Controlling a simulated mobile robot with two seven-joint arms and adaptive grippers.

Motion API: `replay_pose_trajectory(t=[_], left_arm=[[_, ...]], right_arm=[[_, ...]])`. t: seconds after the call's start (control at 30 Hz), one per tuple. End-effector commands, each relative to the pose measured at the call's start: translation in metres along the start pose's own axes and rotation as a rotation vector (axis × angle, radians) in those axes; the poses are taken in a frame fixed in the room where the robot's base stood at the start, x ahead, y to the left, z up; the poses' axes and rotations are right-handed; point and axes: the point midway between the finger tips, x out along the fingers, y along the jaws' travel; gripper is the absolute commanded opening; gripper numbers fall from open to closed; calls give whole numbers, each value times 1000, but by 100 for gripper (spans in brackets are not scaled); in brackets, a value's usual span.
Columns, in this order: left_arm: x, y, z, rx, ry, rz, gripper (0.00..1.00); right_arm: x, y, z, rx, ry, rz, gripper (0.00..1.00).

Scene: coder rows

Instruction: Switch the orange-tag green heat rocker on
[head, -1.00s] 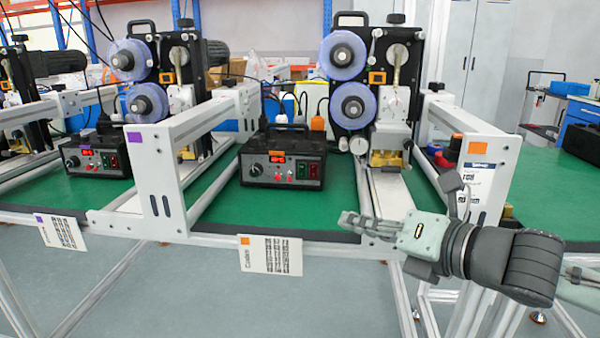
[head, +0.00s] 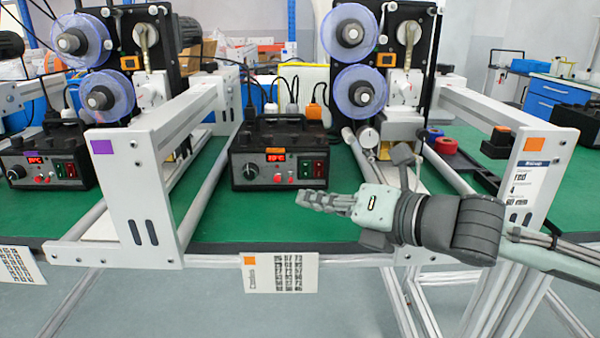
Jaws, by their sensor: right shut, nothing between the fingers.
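The orange-tag control box (head: 248,163) is black and sits on the green bench top in the middle of the head view. It has an orange tag (head: 275,150), a lit red display, a black knob, small red buttons, a green rocker (head: 304,169) and a red rocker (head: 319,169) at its right. I cannot tell which way the green rocker is tipped. My right gripper (head: 303,198) is shut and empty, fingers pointing left. In the picture its fingertips are just below the green rocker, apparently apart from the box. My left gripper is not in view.
A similar box (head: 45,166) stands at the left beyond a white frame post with a purple tag (head: 103,147). Coder machines with blue-purple reels (head: 360,92) stand behind. A white post with an orange tag (head: 535,145) is at the right. The green top (head: 265,225) before the box is clear.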

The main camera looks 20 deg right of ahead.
Motion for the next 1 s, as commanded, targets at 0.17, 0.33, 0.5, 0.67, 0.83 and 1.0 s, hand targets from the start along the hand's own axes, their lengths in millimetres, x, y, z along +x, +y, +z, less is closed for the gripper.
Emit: replay_pose_trajectory(t=[0.17, 0.33, 0.5, 0.67, 0.83, 1.0], left_arm=[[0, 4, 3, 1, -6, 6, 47], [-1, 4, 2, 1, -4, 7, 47], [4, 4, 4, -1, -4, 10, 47], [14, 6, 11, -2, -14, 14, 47], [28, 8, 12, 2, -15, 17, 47], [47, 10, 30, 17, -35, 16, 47]], right_arm=[[0, 0, 0, 0, 0, 0, 0], [4, -3, 3, 2, -1, -1, 0], [16, -11, 14, 3, -2, 0, 0], [33, -23, 26, 3, -3, 0, 0], [46, -31, 36, 2, -1, 1, 0], [53, -37, 41, 2, 0, 0, 0]])
